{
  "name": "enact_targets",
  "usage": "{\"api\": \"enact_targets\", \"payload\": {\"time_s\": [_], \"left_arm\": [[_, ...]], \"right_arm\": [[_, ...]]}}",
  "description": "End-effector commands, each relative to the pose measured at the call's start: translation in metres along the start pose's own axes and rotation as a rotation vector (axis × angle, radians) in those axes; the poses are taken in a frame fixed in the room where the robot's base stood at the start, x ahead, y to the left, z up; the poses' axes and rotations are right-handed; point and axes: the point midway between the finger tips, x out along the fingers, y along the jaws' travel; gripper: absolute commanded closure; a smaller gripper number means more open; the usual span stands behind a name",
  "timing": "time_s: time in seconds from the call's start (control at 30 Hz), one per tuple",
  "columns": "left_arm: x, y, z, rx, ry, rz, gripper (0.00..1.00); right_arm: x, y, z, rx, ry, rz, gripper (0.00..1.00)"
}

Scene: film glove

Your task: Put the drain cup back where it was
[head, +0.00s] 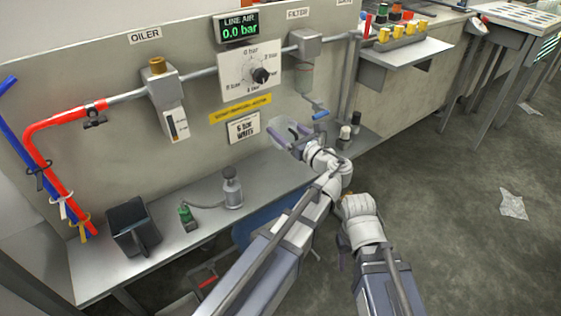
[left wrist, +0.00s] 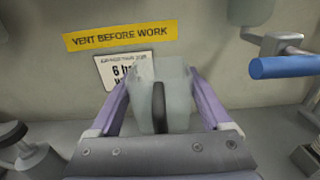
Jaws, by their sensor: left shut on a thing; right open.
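My left gripper (head: 286,133) is shut on a pale translucent cup, the drain cup (head: 283,127), in front of the panel above the shelf. In the left wrist view the drain cup (left wrist: 174,92) sits upright between the purple fingers of my left gripper (left wrist: 160,95); a dark part hides some of its middle. My right gripper (head: 357,206) is open, further down and right, clear of the shelf; its fingers are mostly hidden. The filter (head: 304,76) hangs on the pipe up and right of the cup, with a blue-handled drain valve (head: 321,115) below it.
The narrow shelf (head: 185,245) runs below the panel. It bears a dark stand (head: 133,228), a green fitting (head: 187,216) and a grey bottle (head: 232,190). Small bottles (head: 345,133) stand right of my left gripper. The blue handle (left wrist: 288,67) is close to the cup's right.

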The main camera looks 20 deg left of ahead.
Motion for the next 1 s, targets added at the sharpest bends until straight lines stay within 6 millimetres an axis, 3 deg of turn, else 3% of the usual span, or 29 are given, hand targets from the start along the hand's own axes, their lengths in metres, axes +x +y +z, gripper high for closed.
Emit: {"api": "enact_targets", "payload": {"time_s": [0.4, 0.67, 1.0], "left_arm": [[0.000, 0.001, -0.059, -0.001, 0.000, 0.002, 0.85], [0.000, 0.001, -0.062, -0.001, 0.000, 0.002, 0.85], [0.000, 0.001, -0.098, -0.001, 0.000, 0.002, 0.85]], "right_arm": [[0.059, -0.007, -0.004, -0.004, 0.003, -0.005, 0.50], [0.062, -0.007, -0.004, -0.001, 0.002, -0.005, 0.50], [0.098, -0.011, -0.006, 0.007, 0.002, -0.005, 0.50]]}}
